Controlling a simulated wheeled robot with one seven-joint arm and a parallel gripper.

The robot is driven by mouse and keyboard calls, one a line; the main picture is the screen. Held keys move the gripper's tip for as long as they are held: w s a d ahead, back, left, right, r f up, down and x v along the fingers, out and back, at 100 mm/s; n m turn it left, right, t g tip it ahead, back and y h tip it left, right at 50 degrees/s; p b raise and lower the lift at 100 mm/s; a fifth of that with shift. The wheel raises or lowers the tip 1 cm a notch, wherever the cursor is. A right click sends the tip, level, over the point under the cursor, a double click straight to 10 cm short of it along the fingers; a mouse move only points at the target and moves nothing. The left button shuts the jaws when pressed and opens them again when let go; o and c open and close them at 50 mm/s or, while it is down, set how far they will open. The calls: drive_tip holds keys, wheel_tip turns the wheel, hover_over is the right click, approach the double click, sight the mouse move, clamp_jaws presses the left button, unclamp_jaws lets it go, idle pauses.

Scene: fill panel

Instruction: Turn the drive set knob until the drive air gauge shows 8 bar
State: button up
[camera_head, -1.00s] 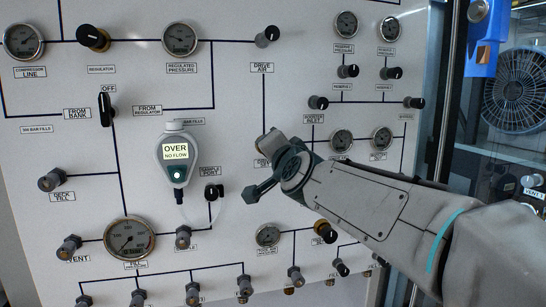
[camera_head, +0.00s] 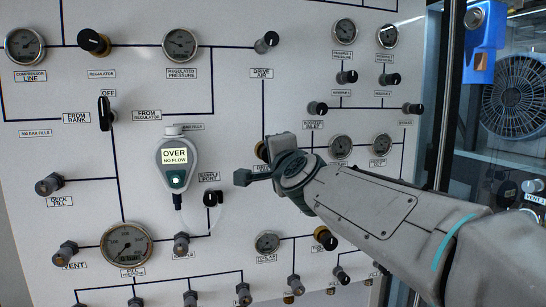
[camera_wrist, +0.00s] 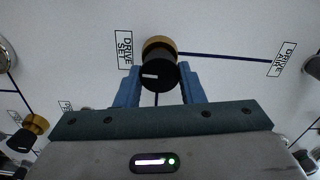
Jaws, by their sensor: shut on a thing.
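The drive set knob (camera_wrist: 158,74) is black with a brass collar and a white mark that lies toward the left in the wrist view. Its "DRIVE SET" label (camera_wrist: 124,50) is beside it. My gripper (camera_wrist: 160,86) is shut on the knob, with one blue finger on each side. In the head view the knob is mostly hidden behind my gripper; a bit of its brass collar (camera_head: 261,149) shows. A "DRIVE AIR" label (camera_head: 262,73) sits under a black knob (camera_head: 266,42) higher on the panel. I cannot make out which gauge reads drive air, or its value.
Several other knobs stick out around. The panel left of my gripper has some clear room.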

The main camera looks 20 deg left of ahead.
drive_tip(key=o, duration=1)
drive_tip(key=b+v, duration=0.2)
drive_tip(key=v, duration=1.2)
drive_tip(key=shift+w+f, duration=0.1)
drive_tip(key=shift+w, duration=0.05)
idle(1.5)
